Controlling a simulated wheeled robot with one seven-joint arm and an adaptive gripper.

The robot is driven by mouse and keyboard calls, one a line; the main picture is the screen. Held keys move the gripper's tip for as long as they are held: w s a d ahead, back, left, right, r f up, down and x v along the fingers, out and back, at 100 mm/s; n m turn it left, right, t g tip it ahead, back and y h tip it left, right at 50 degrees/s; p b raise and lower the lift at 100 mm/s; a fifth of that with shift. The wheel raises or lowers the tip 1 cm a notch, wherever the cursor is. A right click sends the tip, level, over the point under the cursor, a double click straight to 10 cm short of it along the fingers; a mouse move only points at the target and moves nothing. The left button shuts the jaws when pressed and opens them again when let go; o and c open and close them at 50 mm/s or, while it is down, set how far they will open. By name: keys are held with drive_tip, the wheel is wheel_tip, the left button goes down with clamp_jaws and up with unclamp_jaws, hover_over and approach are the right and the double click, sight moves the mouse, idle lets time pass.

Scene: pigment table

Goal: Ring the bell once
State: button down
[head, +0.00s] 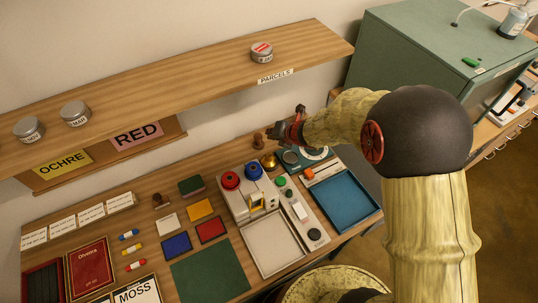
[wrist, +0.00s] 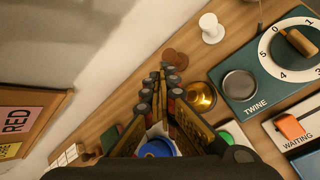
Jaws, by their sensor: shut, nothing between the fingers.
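The bell is a small brass dome (head: 269,161) at the back of the table, right of the blue-topped jar. In the wrist view the brass bell (wrist: 201,97) shows just right of my fingers, partly hidden by them. My gripper (head: 284,132) is shut and empty. In the head view it appears above and slightly right of the bell, over the back of the table. In the wrist view its closed fingertips (wrist: 168,70) lie left of the bell, with no contact visible.
A brown wooden knob (wrist: 176,58) stands behind my fingertips. The teal twine dial box (wrist: 245,95) is right of the bell. Red-topped (head: 230,180) and blue-topped jars (head: 253,171) stand left. The shelf (head: 180,85) overhangs the back.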

sight(269, 156)
drive_tip(key=shift+f, duration=0.15)
wheel_tip(269, 156, down, 9)
drive_tip(key=b, duration=0.7)
drive_tip(key=shift+r+b, duration=0.2)
drive_tip(key=shift+b, duration=0.15)
idle(0.8)
drive_tip(key=shift+f+b, duration=0.4)
drive_tip(key=shift+b, duration=0.1)
drive_tip(key=shift+f+b, duration=0.55)
idle(0.8)
drive_tip(key=shift+r, duration=0.1)
drive_tip(key=shift+r+p, duration=0.8)
drive_tip(key=shift+r, duration=0.1)
